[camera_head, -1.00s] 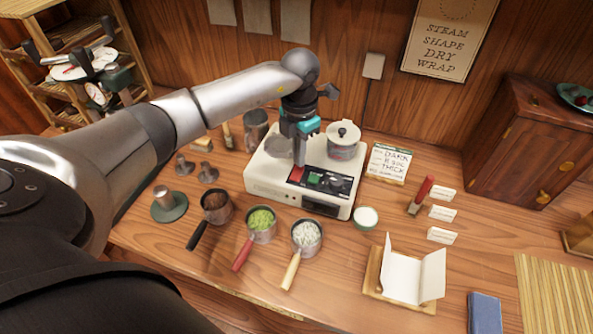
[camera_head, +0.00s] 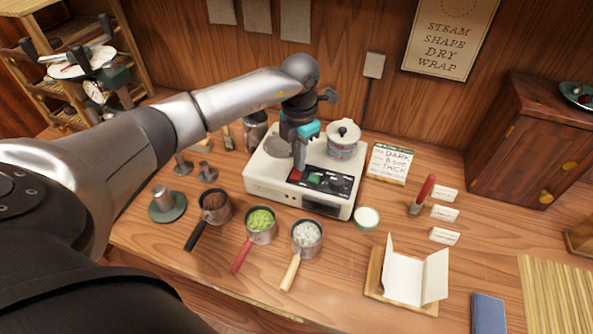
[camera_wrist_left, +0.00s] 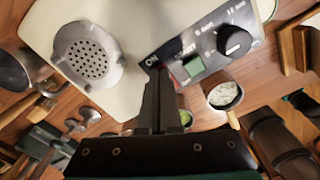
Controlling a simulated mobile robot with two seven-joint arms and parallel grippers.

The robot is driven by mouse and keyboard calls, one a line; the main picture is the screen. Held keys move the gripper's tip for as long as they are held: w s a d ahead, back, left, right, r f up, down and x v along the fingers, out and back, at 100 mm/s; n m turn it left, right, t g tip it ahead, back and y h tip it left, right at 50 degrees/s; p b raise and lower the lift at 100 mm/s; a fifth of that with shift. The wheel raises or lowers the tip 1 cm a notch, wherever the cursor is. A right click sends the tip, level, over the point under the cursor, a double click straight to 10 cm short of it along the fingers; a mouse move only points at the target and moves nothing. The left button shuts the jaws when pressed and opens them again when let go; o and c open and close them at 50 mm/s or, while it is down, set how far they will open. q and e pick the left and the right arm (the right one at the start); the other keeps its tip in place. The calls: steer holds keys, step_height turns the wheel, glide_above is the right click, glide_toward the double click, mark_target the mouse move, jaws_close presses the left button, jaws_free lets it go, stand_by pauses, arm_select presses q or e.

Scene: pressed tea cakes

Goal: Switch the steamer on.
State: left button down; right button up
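The steamer (camera_head: 265,180) is a cream box on the bench with a dark control panel along its front. The panel has a red switch (camera_head: 296,174) at its left end, beside a green part (camera_head: 316,179) and a black knob (camera_wrist_left: 235,40). In the wrist view "ON" is printed next to the switch. My left gripper (camera_head: 299,164) points down with its fingers together, its tips at the red switch and partly covering it. Contact cannot be told for sure. The fingers also show shut in the wrist view (camera_wrist_left: 158,80), with nothing seen between them. My right gripper is not in view.
A perforated steam plate (camera_wrist_left: 87,58) and a lidded pot (camera_head: 343,150) sit on the steamer. Handled cups (camera_head: 262,237) with brown, green and white contents stand in front. A white-filled dish (camera_head: 366,217), a wooden stand with paper (camera_head: 372,285) and a red-handled tool (camera_head: 425,190) lie right.

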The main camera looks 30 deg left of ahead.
arm_select(q)
step_height(320, 180, up, 7)
steer(key=p, duration=0.5)
stand_by(0.5)
steer(key=shift+s+f, duration=0.1)
stand_by(0.3)
